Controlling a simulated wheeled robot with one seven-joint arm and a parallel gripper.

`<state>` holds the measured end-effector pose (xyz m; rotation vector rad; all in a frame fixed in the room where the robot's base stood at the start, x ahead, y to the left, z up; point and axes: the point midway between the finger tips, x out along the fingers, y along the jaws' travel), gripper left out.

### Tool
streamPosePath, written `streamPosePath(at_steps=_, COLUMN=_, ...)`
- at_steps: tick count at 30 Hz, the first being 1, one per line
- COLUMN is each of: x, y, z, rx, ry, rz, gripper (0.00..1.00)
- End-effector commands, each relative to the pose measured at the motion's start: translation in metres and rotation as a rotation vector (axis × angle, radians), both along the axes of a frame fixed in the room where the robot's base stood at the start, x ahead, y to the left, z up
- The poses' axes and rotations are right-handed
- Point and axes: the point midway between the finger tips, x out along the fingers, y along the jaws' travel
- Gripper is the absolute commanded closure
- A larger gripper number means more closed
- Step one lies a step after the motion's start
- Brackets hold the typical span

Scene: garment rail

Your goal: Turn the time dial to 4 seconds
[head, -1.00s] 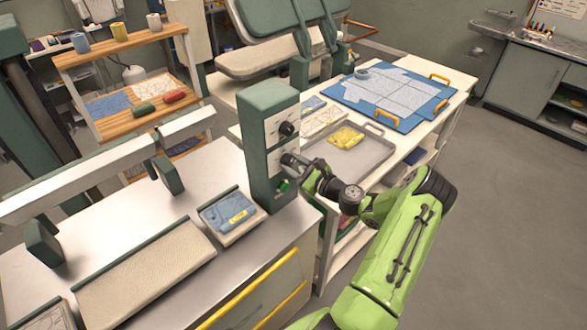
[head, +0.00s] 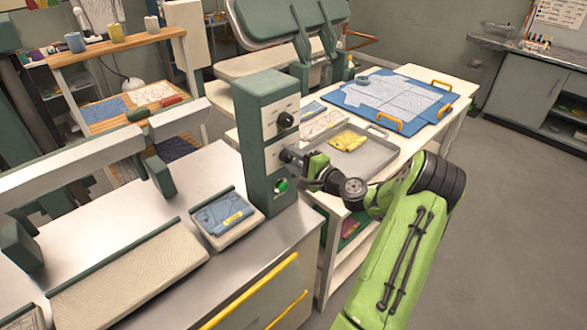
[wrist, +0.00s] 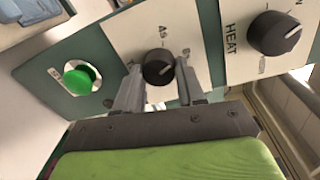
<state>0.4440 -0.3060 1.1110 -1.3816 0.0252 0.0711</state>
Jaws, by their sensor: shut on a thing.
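The time dial (wrist: 158,68) is a round black knob on a white plate of the green control box (head: 258,95). The plate has a small mark that looks like "4s" beside the knob. A light pointer mark on the knob points up and to the right, roughly toward that label; I cannot tell if it lines up exactly. My gripper (wrist: 158,82) has one finger on each side of the knob and is shut on it.
The black HEAT dial (wrist: 275,33) is beside the time dial on its own plate; it also shows above my gripper in the head view (head: 285,119). A green button (wrist: 82,77) is on the other side. A grey tray (head: 373,158) with yellow cloth lies behind my arm.

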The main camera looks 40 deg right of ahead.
Motion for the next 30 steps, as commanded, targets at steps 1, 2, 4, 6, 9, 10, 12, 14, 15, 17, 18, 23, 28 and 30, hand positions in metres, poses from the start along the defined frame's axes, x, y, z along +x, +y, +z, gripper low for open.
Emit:
streamPosePath(at_steps=1, x=0.0003, y=0.0009, z=-0.0052, rx=-0.048, ry=-0.003, rz=0.003, gripper=0.92)
streamPosePath(at_steps=2, x=0.0003, y=0.0009, z=-0.0053, rx=-0.076, ry=-0.003, rz=0.002, gripper=0.92)
streamPosePath(at_steps=4, x=0.0000, y=0.0009, z=-0.0054, rx=-0.143, ry=-0.005, rz=0.001, gripper=0.92)
streamPosePath(at_steps=6, x=0.0000, y=0.0010, z=-0.0055, rx=-0.208, ry=-0.006, rz=0.001, gripper=0.92)
streamPosePath(at_steps=9, x=0.0003, y=0.0015, z=-0.0049, rx=-0.298, ry=-0.009, rz=0.002, gripper=0.92)
streamPosePath(at_steps=10, x=0.0002, y=0.0016, z=-0.0050, rx=-0.324, ry=-0.009, rz=0.002, gripper=0.92)
streamPosePath(at_steps=12, x=0.0001, y=0.0014, z=-0.0047, rx=-0.382, ry=-0.011, rz=0.001, gripper=0.92)
streamPosePath(at_steps=14, x=0.0000, y=0.0015, z=-0.0045, rx=-0.428, ry=-0.012, rz=0.001, gripper=0.92)
streamPosePath(at_steps=15, x=0.0000, y=0.0016, z=-0.0044, rx=-0.456, ry=-0.012, rz=0.001, gripper=0.92)
streamPosePath(at_steps=17, x=0.0000, y=0.0018, z=-0.0039, rx=-0.495, ry=-0.013, rz=0.002, gripper=0.92)
streamPosePath(at_steps=18, x=-0.0001, y=0.0018, z=-0.0038, rx=-0.519, ry=-0.013, rz=0.001, gripper=0.92)
streamPosePath(at_steps=23, x=0.0000, y=0.0019, z=-0.0030, rx=-0.594, ry=-0.014, rz=0.002, gripper=0.92)
streamPosePath(at_steps=28, x=-0.0001, y=0.0020, z=-0.0015, rx=-0.642, ry=-0.015, rz=0.003, gripper=0.92)
streamPosePath(at_steps=30, x=-0.0001, y=0.0020, z=-0.0012, rx=-0.652, ry=-0.014, rz=0.003, gripper=0.92)
